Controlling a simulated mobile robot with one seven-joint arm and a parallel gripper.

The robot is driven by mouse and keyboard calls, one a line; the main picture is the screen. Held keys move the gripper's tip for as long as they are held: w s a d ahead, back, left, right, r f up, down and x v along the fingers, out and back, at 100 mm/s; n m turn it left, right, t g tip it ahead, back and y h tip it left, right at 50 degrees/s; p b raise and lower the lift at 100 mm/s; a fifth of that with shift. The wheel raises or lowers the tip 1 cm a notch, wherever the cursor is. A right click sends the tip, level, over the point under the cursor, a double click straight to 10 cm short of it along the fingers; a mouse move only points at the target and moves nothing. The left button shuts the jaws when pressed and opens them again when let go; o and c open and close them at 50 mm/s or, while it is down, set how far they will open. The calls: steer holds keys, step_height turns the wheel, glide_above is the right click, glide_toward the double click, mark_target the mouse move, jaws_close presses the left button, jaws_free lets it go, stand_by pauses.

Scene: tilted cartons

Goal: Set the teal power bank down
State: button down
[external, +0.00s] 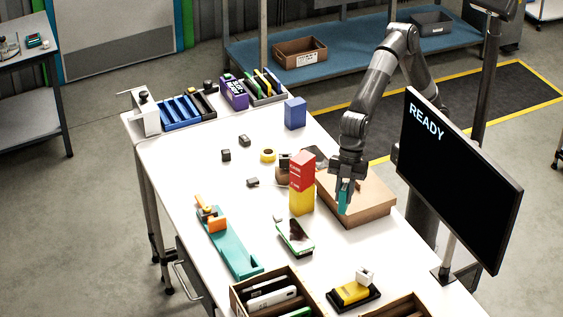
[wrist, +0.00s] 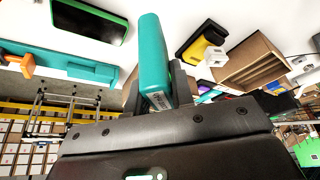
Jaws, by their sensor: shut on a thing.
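The teal power bank (external: 343,195) is held in my gripper (external: 345,182), which is shut on it. In the external view it hangs upright in front of or over a flat brown carton (external: 368,208) on the white table; I cannot tell whether it touches the carton. In the wrist view the power bank (wrist: 153,58) sticks out from between the fingers (wrist: 158,92), with a small printed label near its lower end. The fingers partly hide its gripped part.
A red box (external: 302,170) on a yellow box (external: 302,201) stands left of the carton. A green-edged phone-like device (external: 295,238), a teal fixture (external: 232,243) and a yellow tool (external: 352,292) lie nearer the front. A monitor (external: 458,180) stands right. The table's left middle is fairly clear.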

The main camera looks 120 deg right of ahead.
mark_target(345, 215)
steer(key=f, duration=0.4)
steer(key=shift+a+f, duration=0.3)
steer(key=shift+f, duration=0.1)
steer(key=shift+s+a+f, duration=0.2)
steer(key=shift+a+f, duration=2.5)
steer(key=shift+a, duration=0.05)
steer(key=shift+s+a+f, duration=0.2)
steer(key=shift+a+f, duration=2.45)
steer(key=shift+a, duration=0.1)
steer(key=shift+f, duration=0.1)
steer(key=c, duration=1.3)
jaws_free()
steer(key=shift+o, duration=0.2)
steer(key=shift+v, duration=2.85)
